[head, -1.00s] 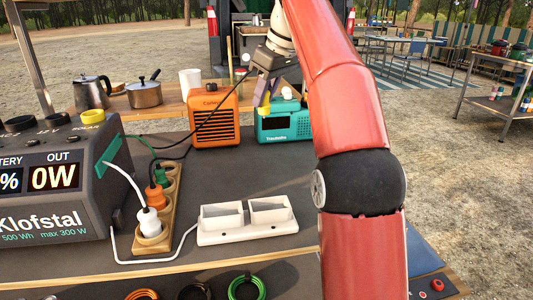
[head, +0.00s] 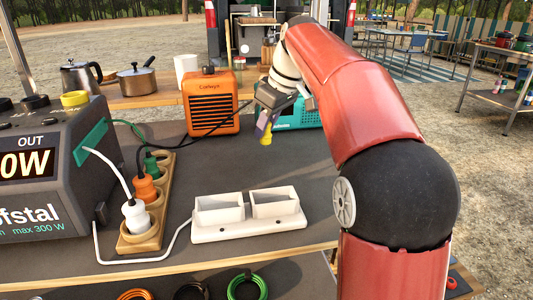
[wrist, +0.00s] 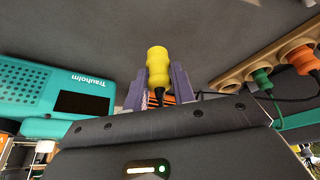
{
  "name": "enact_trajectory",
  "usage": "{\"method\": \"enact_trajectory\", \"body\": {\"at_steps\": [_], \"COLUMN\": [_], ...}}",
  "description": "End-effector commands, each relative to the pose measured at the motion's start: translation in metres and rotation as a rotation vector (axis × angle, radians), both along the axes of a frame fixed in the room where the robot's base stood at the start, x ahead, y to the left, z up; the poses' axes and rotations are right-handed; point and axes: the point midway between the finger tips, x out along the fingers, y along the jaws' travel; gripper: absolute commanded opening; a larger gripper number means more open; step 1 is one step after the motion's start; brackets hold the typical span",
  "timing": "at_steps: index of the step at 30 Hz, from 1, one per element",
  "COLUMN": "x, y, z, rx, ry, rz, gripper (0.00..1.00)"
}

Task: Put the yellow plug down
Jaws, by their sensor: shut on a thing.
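The yellow plug (wrist: 157,68) is held between the two purple fingers of my gripper (wrist: 160,85) in the wrist view. In the head view the yellow plug (head: 266,135) hangs below my gripper (head: 268,121), above the grey tabletop (head: 330,165). It is in front of the teal Trauholm device and right of the orange device. A dark cable runs from the plug's back end. The head view shows the plug apart from the white two-bin holder (head: 248,230) nearer the front.
A wooden socket strip (head: 138,240) holds white (head: 135,215), orange (head: 146,188) and green (head: 152,163) plugs. The power station (head: 45,170) stands left. The orange device (head: 210,102) and teal device (head: 300,117) stand behind. The tabletop right of the strip has free room.

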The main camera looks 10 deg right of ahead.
Motion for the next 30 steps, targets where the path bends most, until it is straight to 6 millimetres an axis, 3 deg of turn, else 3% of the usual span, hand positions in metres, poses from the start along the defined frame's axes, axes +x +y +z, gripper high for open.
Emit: {"method": "enact_trajectory", "body": {"at_steps": [13,25,26,30], "x": [0.000,0.000,0.000,0.000], "y": [0.000,0.000,0.000,0.000], "z": [-0.051,-0.057,-0.057,-0.056], "rx": [0.000,0.000,0.000,0.000], "ry": [0.001,-0.001,-0.001,0.000], "rz": [0.000,0.001,0.001,0.001], "gripper": [0.00,0.00,0.27,0.45]}}
